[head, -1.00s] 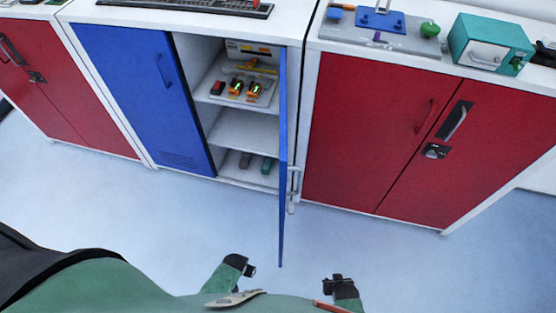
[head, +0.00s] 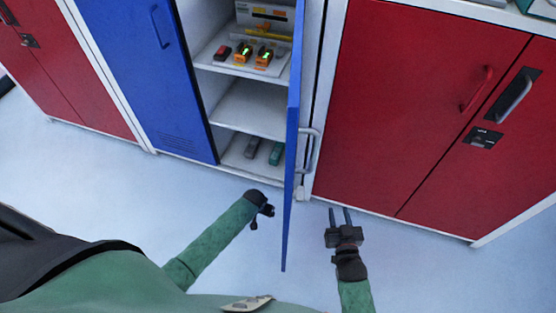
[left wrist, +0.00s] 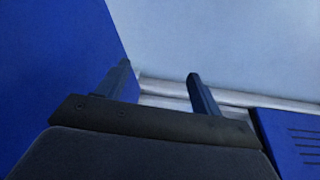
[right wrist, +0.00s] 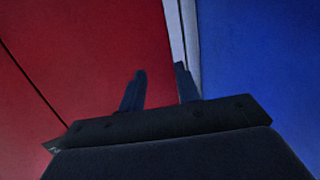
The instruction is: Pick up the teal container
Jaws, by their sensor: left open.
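A small teal container (head: 276,153) lies on the bottom shelf of the open blue cabinet, beside a grey one (head: 252,147). The edge of a larger teal box (head: 541,9) shows at the top right, on the red cabinet. My left gripper (head: 266,216) is in front of the open cabinet, left of the blue door and below the bottom shelf in the picture. Its fingers are apart and empty in the left wrist view (left wrist: 160,78). My right gripper (head: 340,209) is right of the door, before the red cabinet, with empty, parted fingers in the right wrist view (right wrist: 158,72).
The open blue door (head: 292,150) stands edge-on between my two grippers. Its handle (head: 313,150) faces right. The middle shelf (head: 250,108) is empty. The upper shelf holds orange and red devices (head: 243,51). The floor (head: 110,190) is clear.

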